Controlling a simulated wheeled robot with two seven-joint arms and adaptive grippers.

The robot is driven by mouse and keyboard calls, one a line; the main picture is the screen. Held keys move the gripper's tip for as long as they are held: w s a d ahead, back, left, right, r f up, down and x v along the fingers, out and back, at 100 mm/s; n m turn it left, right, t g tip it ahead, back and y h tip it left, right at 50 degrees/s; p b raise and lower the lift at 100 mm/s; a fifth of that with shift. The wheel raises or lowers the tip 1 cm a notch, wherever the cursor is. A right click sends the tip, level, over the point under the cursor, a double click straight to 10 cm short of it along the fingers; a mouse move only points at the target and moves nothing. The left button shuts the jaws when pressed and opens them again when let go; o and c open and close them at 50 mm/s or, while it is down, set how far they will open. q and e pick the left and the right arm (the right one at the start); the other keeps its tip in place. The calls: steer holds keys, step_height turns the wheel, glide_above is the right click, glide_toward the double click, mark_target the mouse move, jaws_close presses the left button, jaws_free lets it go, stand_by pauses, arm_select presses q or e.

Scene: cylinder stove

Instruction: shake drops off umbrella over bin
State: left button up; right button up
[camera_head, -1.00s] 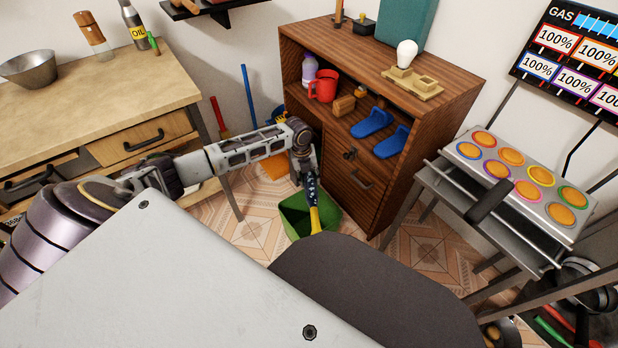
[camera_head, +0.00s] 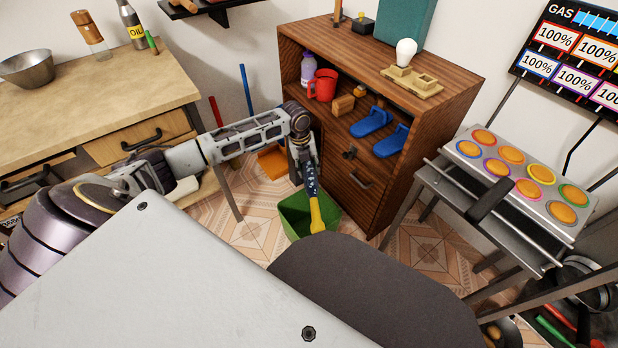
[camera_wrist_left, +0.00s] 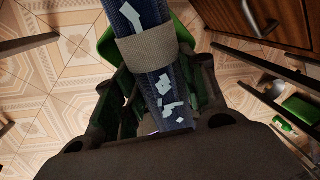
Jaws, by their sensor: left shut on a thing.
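A folded dark blue umbrella with white marks and a yellow end (camera_head: 317,214) hangs from my left gripper (camera_head: 305,163). In the left wrist view the umbrella (camera_wrist_left: 164,88) lies between the gripper's fingers, with a beige band around it, and the gripper is shut on it. The green bin (camera_head: 293,214) stands on the floor under and beside the umbrella. In the left wrist view part of the bin (camera_wrist_left: 182,36) shows behind the umbrella and fingers. The umbrella's yellow end overlaps the bin in the head view. My right gripper is not in view.
A wooden cabinet (camera_head: 362,190) stands right beside the bin, with blue slippers (camera_head: 371,122) and a red mug (camera_head: 323,85) on its shelf. A wooden counter (camera_head: 80,100) is at left. A stove (camera_head: 520,185) is at right. Tiled floor (camera_head: 430,245) is open between cabinet and stove.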

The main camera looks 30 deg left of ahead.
arm_select(q)
step_height(320, 180, down, 6)
step_height(320, 180, up, 6)
steer(key=shift+s+d+f, duration=0.1)
steer(key=shift+s, duration=0.05)
step_height(320, 180, down, 5)
steer(key=shift+f, duration=0.15)
